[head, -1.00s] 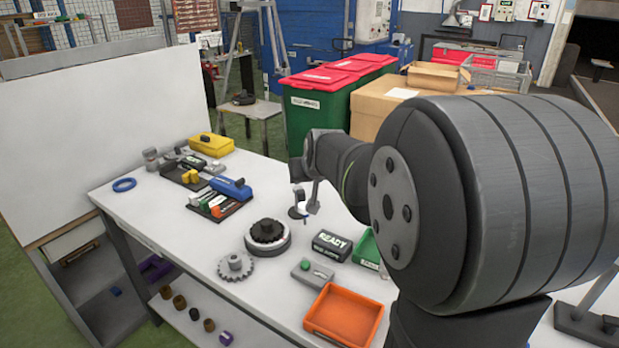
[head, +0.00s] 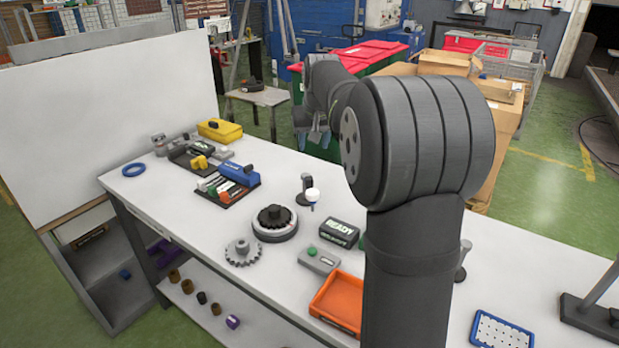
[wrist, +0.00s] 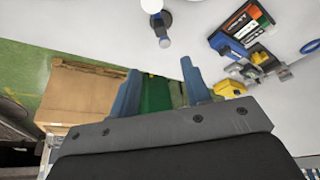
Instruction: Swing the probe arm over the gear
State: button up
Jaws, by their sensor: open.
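A black gear (head: 273,214) sits on a round dark turntable with a pale ring (head: 275,236) on the white bench. The probe stand (head: 306,182), a dark post with a white-ended piece (head: 312,195), stands just behind and right of the turntable. The white end is beside the gear, not above it. The probe also shows at the top of the wrist view (wrist: 158,18). My gripper (head: 317,135) is raised beyond the bench's far edge, apart from the probe. In the wrist view its two blue fingers (wrist: 160,70) are spread and empty.
A loose grey gear (head: 243,252) lies front left of the turntable. A READY box (head: 339,233), a grey box with a green button (head: 317,260) and an orange tray (head: 338,302) are to the right. A marker rack (head: 228,185) stands behind left. My arm hides some bench.

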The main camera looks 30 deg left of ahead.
aim_at(309, 178)
jog(key=x, duration=1.6)
jog(key=shift+a+f, duration=0.1)
jog(key=shift+f, duration=0.1)
grip_shut()
